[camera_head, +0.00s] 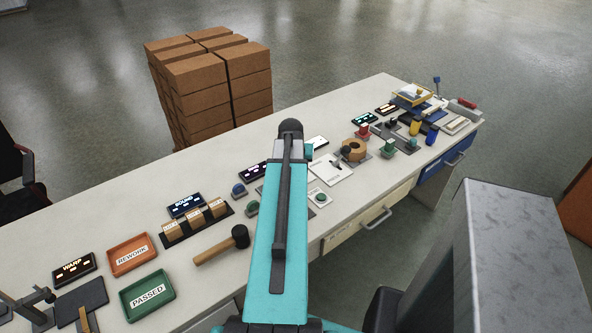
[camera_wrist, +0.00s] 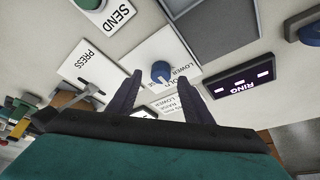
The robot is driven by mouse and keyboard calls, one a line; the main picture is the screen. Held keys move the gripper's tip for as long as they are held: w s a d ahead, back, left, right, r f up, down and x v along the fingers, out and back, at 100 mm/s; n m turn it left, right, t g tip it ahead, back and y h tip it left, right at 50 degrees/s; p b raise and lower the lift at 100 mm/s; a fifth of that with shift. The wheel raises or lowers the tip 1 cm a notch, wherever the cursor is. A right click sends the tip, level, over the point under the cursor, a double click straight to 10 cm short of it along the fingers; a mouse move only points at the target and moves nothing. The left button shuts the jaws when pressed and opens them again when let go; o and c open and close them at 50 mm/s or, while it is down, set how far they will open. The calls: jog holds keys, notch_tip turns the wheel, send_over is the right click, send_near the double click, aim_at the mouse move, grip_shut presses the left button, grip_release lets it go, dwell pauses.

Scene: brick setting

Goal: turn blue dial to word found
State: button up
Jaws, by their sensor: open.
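In the wrist view the blue dial (camera_wrist: 161,72) sits on a white plate (camera_wrist: 182,58) printed with words. LOWER reads clearly; other lettering is partly covered by the dial and fingers. My gripper (camera_wrist: 161,82) is open, with one finger on each side of the dial in the picture. I cannot tell whether the fingers touch it. The dial's pointer direction is too small to tell. A white card (camera_wrist: 172,107) with several printed lines, LOWER among them, shows between the fingers. In the head view my arm hides the dial and fingertips.
In the wrist view a RING display (camera_wrist: 238,83), a PRESS plate (camera_wrist: 88,67) and a green SEND button (camera_wrist: 88,3) surround the dial.

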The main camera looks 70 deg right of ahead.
jog(key=b+v, duration=0.1)
jog(key=v, duration=1)
jog(key=shift+r, duration=0.25)
jog(key=shift+s+a, duration=0.1)
jog(key=shift+a, duration=0.05)
dwell(0.4)
